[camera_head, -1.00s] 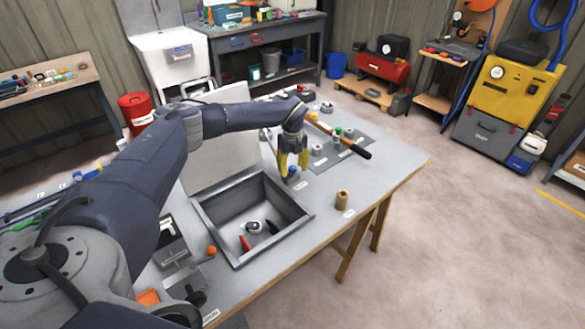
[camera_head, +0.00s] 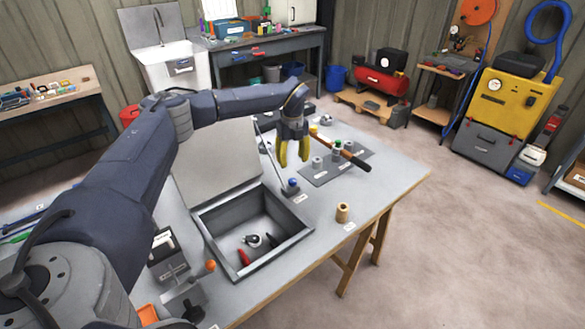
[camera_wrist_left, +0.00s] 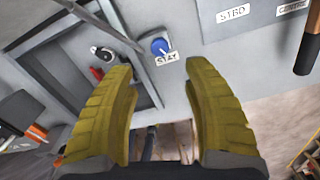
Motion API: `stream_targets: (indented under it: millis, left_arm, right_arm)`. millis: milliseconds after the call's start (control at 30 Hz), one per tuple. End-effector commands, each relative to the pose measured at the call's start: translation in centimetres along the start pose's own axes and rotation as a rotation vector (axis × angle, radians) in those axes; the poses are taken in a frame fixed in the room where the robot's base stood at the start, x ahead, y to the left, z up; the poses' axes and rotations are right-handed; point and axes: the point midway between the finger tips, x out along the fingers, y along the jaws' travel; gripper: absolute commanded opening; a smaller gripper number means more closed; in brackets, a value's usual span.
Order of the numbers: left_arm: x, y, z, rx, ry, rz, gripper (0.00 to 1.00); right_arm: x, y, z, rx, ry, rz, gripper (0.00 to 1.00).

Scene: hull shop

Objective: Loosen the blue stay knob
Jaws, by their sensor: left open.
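The blue stay knob (camera_head: 291,183) sits on a small dark base on the bench, beside the right wall of the open hatch box (camera_head: 208,232). In the left wrist view the blue knob (camera_wrist_left: 160,46) shows beyond the fingertips, above the "STAY" label (camera_wrist_left: 167,58). My left gripper (camera_head: 294,164) has yellow fingers, is open and empty, and hangs above the knob, apart from it. In the left wrist view its fingers (camera_wrist_left: 163,75) stand wide apart with the knob ahead of the gap. My right gripper is not in view.
A raised pale lid (camera_head: 212,160) stands behind the box, which holds a red-handled tool and other small items. A hammer (camera_head: 345,153) lies across a grey plate (camera_head: 318,178) right of my gripper. A tan spool (camera_head: 343,212) stands near the front edge. Bench between is clear.

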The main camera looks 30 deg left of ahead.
Motion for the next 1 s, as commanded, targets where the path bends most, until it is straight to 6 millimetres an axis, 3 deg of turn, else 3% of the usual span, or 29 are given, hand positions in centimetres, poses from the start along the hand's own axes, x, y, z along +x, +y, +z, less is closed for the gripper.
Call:
stream_targets:
  millis: [233, 767, 867, 1000]
  left_arm:
    - [-1.6, 0.0, 0.0, -0.001, 0.0, 0.0, 0.5]
    - [-1.8, -0.2, -0.1, 0.007, 0.0, -0.004, 0.5]
    - [-2.0, -1.8, -0.6, 0.057, 0.001, -0.033, 0.5]
    - [-2.0, -7.1, -3.0, 0.249, 0.0, -0.128, 0.5]
  right_arm:
    - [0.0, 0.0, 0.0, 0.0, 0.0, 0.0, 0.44]
    - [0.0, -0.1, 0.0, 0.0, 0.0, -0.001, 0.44]
    - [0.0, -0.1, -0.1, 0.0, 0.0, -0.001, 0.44]
    - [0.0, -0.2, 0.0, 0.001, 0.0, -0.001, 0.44]
